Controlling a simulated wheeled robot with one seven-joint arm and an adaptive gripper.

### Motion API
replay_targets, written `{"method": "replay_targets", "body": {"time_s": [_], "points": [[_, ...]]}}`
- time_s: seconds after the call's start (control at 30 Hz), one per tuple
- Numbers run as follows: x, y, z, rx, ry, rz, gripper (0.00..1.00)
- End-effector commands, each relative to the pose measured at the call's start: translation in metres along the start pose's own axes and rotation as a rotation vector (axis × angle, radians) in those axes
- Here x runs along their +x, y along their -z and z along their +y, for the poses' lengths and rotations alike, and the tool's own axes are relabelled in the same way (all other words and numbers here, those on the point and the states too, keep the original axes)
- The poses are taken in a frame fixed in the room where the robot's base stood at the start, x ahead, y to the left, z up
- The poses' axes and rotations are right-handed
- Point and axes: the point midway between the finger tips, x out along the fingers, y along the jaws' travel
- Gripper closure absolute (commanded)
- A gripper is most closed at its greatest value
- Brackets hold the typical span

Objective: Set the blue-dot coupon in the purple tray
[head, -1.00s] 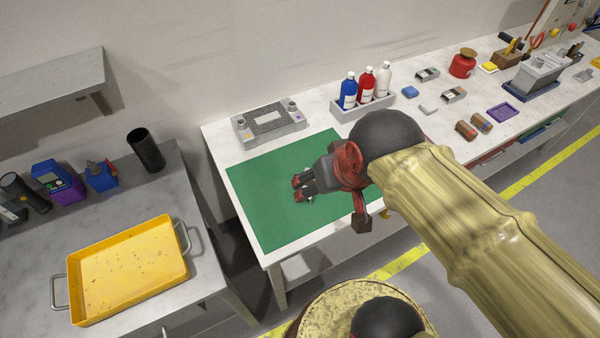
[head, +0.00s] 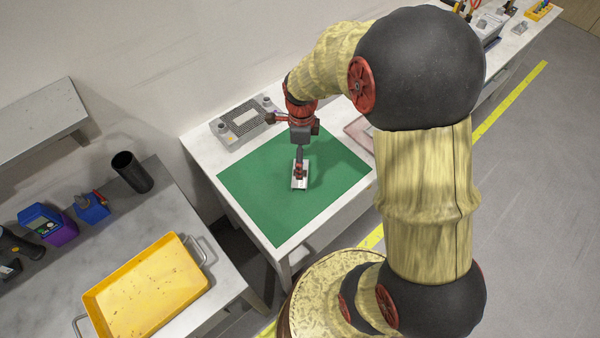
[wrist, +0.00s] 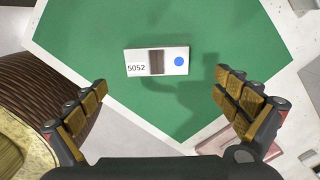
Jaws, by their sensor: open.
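The blue-dot coupon (wrist: 157,61) is a white card marked 5052 with a brown band and a blue dot. It lies flat on the green mat (wrist: 85,35). In the head view the coupon (head: 300,184) is partly covered by my gripper (head: 300,168), which points down over it. In the wrist view my gripper (wrist: 160,82) is open, its fingers spread wide to left and right of the coupon, with nothing held. The height gap is hard to judge. The purple tray is not visible now.
A grey fixture (head: 238,122) stands behind the mat. A pink-edged flat item (head: 355,130) lies at the mat's right, partly behind my arm. A yellow pan (head: 145,290) sits on the separate left table. The mat around the coupon is clear.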

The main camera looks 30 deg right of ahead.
Motion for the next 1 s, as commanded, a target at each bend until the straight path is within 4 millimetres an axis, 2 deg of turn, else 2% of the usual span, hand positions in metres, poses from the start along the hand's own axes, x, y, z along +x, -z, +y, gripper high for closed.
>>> {"method": "replay_targets", "body": {"time_s": [0.1, 0.33, 0.6, 0.87, 1.0], "points": [[0.015, 0.000, 0.001, 0.002, -0.003, 0.001, 0.00], [0.033, -0.001, 0.003, -0.001, -0.002, 0.001, 0.00], [0.070, -0.003, 0.006, -0.002, -0.001, 0.001, 0.00], [0.071, -0.003, 0.005, -0.002, 0.000, 0.000, 0.00], [0.071, -0.003, 0.005, -0.002, 0.000, 0.000, 0.08]]}}
